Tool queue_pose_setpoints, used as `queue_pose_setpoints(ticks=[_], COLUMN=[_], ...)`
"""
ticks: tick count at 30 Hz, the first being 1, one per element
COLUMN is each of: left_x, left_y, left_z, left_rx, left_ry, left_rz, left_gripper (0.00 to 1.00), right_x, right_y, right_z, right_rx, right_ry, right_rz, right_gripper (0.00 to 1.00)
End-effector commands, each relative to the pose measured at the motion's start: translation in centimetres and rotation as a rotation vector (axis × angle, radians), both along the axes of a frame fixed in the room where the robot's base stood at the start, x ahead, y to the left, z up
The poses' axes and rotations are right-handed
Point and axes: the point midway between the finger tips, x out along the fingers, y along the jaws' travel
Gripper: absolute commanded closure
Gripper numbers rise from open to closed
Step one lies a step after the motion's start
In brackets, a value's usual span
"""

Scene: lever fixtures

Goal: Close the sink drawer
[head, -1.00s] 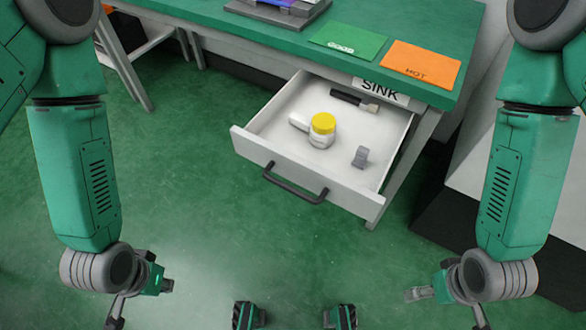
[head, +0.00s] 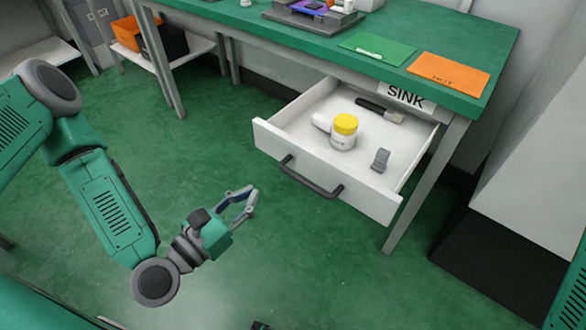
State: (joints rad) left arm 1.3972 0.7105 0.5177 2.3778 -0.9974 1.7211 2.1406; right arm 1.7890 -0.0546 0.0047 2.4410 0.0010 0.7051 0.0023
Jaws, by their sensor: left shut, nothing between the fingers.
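The white sink drawer (head: 325,178) stands pulled out below the green table, under a "SINK" label (head: 405,96). Its dark handle (head: 310,178) is on the front panel. Inside lie a white jar with a yellow lid (head: 344,131), a white item partly behind it, a small grey part (head: 380,159) and a dark brush-like tool (head: 380,110). My left gripper (head: 248,196) is shut and empty, left of the handle and apart from the drawer. My right gripper is out of view.
The green table (head: 330,35) carries a green mat (head: 377,48), an orange mat (head: 448,74) and a grey device. A table leg (head: 425,187) stands right of the drawer. A grey and black cabinet is at the far right. The green floor before the drawer is clear.

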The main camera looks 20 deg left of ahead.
Motion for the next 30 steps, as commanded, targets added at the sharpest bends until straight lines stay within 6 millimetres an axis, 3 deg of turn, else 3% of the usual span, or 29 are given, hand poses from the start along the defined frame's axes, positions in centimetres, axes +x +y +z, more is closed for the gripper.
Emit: queue_pose_setpoints(ticks=[5, 18, 24, 30], left_x=[2.0, 10.4, 12.5, 13.0], left_y=[-0.7, -3.8, -4.6, -4.8], left_z=[0.1, 0.0, 0.0, 0.1], left_rx=[-0.006, -0.002, -0.002, -0.003], left_ry=[-0.006, -0.005, -0.002, 0.0], left_rz=[0.001, 0.0, 0.0, 0.0], left_gripper=[1.0, 1.0, 1.0, 1.0], right_x=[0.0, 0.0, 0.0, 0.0], right_y=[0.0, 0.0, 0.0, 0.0], right_z=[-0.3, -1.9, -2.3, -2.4], right_rx=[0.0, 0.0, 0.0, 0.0], right_ry=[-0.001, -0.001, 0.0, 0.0], right_rz=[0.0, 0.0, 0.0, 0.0], right_gripper=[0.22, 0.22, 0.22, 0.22])
